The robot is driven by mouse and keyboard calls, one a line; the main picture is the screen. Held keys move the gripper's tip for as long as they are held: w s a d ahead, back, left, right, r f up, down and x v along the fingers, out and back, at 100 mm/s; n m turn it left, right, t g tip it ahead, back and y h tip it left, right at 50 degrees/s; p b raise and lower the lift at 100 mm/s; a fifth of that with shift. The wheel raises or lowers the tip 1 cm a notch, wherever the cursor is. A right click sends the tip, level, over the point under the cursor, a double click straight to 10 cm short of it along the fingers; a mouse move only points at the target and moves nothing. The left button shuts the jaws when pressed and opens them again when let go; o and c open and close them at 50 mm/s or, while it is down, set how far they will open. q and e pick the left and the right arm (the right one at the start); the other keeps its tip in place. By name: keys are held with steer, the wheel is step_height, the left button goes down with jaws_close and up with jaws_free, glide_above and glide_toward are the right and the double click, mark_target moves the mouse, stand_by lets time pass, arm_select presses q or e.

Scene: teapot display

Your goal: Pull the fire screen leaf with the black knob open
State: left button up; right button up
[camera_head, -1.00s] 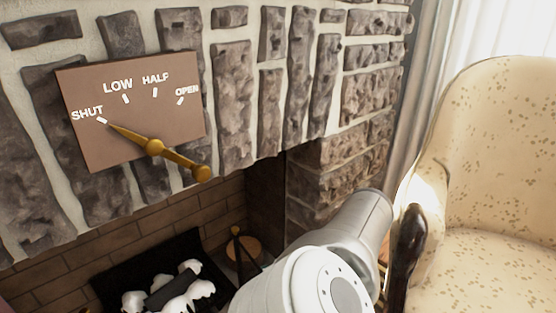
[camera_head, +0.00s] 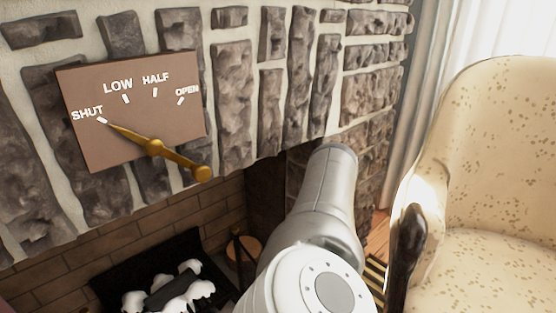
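No fire screen leaf and no black knob can be made out in the head view. The open fireplace (camera_head: 150,238) shows at the lower left, with a black grate holding white and dark lumps (camera_head: 168,290). One of my arms, white and grey, rises from the bottom middle across the right side of the fireplace opening. It hides part of the stone there. Neither gripper is in view.
A brown plate (camera_head: 130,110) marked SHUT, LOW, HALF and OPEN is on the stone wall, its brass lever (camera_head: 160,149) pointing to SHUT. A cream patterned armchair (camera_head: 500,160) stands at the right, close to my arm. A pale curtain (camera_head: 428,80) hangs behind it.

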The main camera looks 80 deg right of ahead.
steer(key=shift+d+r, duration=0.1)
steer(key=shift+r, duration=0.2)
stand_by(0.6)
